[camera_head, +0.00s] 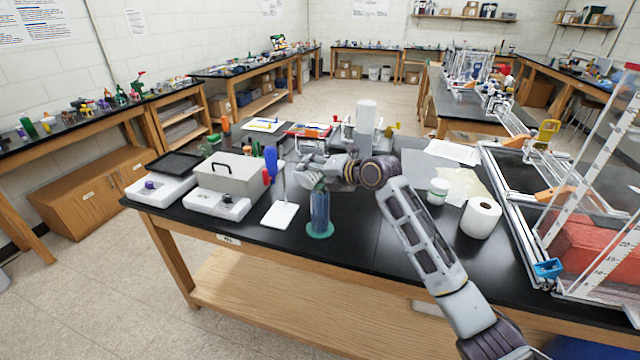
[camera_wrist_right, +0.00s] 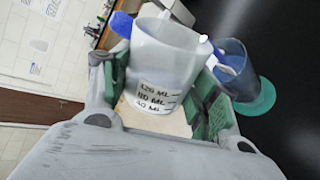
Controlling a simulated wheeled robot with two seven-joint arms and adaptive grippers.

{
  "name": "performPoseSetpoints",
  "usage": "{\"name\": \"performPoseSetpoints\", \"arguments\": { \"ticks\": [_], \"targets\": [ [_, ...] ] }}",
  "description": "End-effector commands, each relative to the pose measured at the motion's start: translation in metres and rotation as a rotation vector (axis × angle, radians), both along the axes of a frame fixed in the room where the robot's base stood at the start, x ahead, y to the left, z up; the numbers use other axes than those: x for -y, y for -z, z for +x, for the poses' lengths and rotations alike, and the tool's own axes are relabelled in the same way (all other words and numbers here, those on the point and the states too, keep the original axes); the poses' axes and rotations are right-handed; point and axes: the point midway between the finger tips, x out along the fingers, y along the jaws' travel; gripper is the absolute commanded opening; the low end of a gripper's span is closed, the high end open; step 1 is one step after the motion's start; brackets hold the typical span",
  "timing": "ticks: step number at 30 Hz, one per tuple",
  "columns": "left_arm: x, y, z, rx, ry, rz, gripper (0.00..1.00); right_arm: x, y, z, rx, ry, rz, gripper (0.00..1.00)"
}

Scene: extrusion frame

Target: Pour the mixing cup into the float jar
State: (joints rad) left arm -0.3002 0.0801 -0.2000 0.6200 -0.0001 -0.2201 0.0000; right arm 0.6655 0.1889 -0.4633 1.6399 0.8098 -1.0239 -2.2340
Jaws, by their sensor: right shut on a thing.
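The mixing cup (camera_wrist_right: 163,62) is a white translucent cup with black millilitre marks. In the right wrist view it sits between the green finger pads of my right gripper (camera_wrist_right: 165,100), which is shut on it. In the head view the right gripper (camera_head: 308,174) is above and slightly left of the float jar, and it hides the cup. The float jar (camera_head: 319,212) is a tall clear blue-tinted cylinder on a round green base, upright on the black bench. It also shows beside the cup in the right wrist view (camera_wrist_right: 232,72), apart from it. The cup's contents cannot be told. My left gripper is out of view.
A white stand with a blue top (camera_head: 280,214) is just left of the jar. A white lidded tub (camera_head: 438,191) and paper roll (camera_head: 480,217) stand right. Bench before the jar is clear.

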Motion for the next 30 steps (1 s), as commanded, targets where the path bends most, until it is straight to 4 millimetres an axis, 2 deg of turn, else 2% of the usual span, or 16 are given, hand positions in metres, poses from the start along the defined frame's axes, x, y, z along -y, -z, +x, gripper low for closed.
{"name": "performPoseSetpoints", "arguments": {
  "ticks": [30],
  "targets": [
    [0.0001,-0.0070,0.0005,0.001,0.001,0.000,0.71,0.0013,0.0028,0.0014,-0.057,0.001,0.050,0.44]
  ]
}}
